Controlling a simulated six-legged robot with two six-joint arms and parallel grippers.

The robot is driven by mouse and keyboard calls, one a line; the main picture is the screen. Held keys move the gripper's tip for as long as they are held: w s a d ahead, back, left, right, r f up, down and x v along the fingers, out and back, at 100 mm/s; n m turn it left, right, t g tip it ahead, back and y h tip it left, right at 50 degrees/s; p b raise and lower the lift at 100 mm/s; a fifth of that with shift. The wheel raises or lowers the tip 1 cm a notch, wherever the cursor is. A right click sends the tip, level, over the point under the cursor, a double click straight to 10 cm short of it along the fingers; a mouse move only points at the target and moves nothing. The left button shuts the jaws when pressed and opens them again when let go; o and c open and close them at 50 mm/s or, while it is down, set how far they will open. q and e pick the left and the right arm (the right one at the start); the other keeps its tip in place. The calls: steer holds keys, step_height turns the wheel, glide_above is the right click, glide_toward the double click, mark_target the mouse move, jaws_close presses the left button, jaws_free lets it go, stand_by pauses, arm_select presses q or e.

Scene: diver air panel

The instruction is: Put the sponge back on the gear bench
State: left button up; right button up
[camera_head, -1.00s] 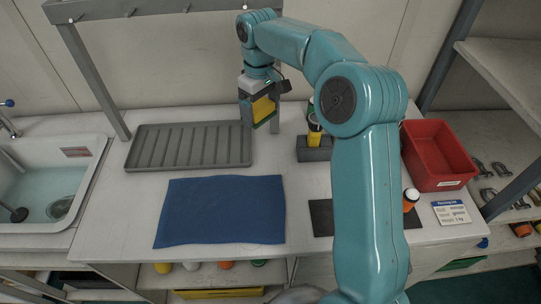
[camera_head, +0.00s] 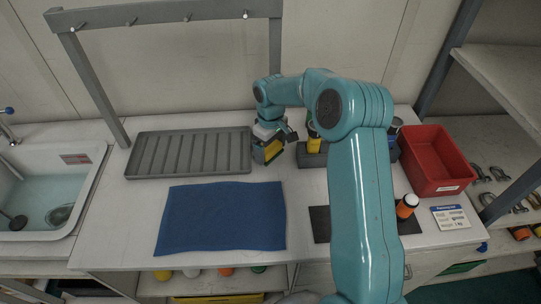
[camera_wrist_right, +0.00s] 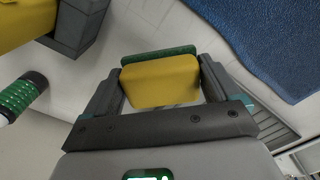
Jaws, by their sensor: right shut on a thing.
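The sponge (camera_head: 267,153) is yellow with a green scouring layer. My right gripper (camera_head: 265,151) is shut on it at the right end of the grey ribbed tray, over the white gear bench (camera_head: 120,215). In the right wrist view the sponge (camera_wrist_right: 160,82) sits between the two dark fingers, its yellow face toward the camera and the green layer behind. I cannot tell whether it touches the bench. My left gripper is not in view.
The grey ribbed tray (camera_head: 190,153) and a blue cloth (camera_head: 220,216) lie left of the gripper. A grey holder (camera_head: 312,160) with a yellow-and-black item stands close right. A red bin (camera_head: 436,160) and an orange bottle (camera_head: 406,207) are farther right. A sink (camera_head: 45,190) is at left.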

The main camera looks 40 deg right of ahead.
mark_target(271, 157)
steer(key=shift+f, duration=2)
steer(key=shift+f, duration=0.1)
steer(key=o, duration=0.7)
steer(key=shift+o, duration=0.2)
step_height(271, 157, up, 12)
steer(key=shift+r+b, duration=0.15)
steer(key=shift+b, duration=0.15)
